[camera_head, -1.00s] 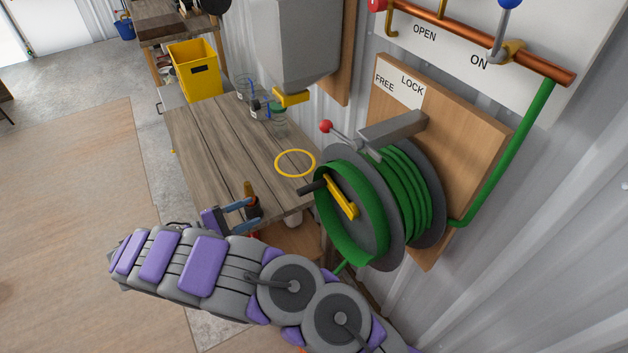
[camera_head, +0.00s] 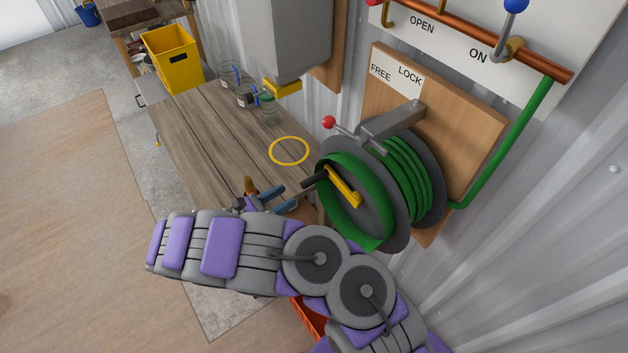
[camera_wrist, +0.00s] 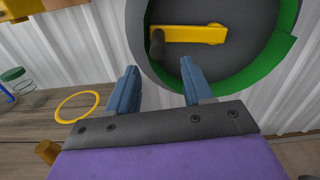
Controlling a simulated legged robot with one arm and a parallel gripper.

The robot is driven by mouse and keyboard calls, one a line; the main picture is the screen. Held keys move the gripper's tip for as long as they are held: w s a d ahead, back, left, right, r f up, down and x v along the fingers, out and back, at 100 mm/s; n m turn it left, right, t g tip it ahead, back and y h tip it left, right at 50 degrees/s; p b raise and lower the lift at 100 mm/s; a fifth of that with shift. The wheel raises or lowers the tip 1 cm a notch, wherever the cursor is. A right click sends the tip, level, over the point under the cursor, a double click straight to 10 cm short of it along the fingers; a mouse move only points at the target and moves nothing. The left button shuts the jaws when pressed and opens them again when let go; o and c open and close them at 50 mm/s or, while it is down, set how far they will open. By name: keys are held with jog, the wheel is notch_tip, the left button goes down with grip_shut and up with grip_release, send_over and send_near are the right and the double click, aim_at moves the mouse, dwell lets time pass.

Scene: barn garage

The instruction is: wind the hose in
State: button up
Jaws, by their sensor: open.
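The hose reel (camera_head: 385,185) with green hose wound on it hangs on a wooden wall board. Its yellow crank (camera_head: 345,187) carries a dark handle (camera_head: 314,179) that sticks out to the left. A red-knobbed lever (camera_head: 329,122) sits above the reel, below the FREE and LOCK label (camera_head: 396,80). My gripper (camera_head: 270,200) is open and empty, low and left of the handle. In the wrist view, the blue fingers of my gripper (camera_wrist: 160,85) stand apart, with the crank (camera_wrist: 190,34) and handle (camera_wrist: 157,45) ahead and above, between the fingertips' lines. I see no contact.
A wooden bench (camera_head: 205,130) bears a yellow ring (camera_head: 289,151), several glass jars (camera_head: 245,92) and a yellow bin (camera_head: 172,60). A grey box (camera_head: 285,35) hangs above it. An orange-red container (camera_head: 308,317) shows below my arm. Open floor lies left.

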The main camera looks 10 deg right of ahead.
aim_at(309, 181)
jog(key=b+x, duration=0.1)
jog(key=x, duration=0.9)
jog(key=shift+w+d+b, duration=0.2)
jog(key=shift+d+b, duration=0.05)
jog(key=shift+b, duration=0.05)
jog(key=shift+a, duration=0.6)
jog(key=shift+c, duration=0.7)
jog(key=shift+d, duration=0.35)
jog(key=c, duration=0.6)
grip_shut()
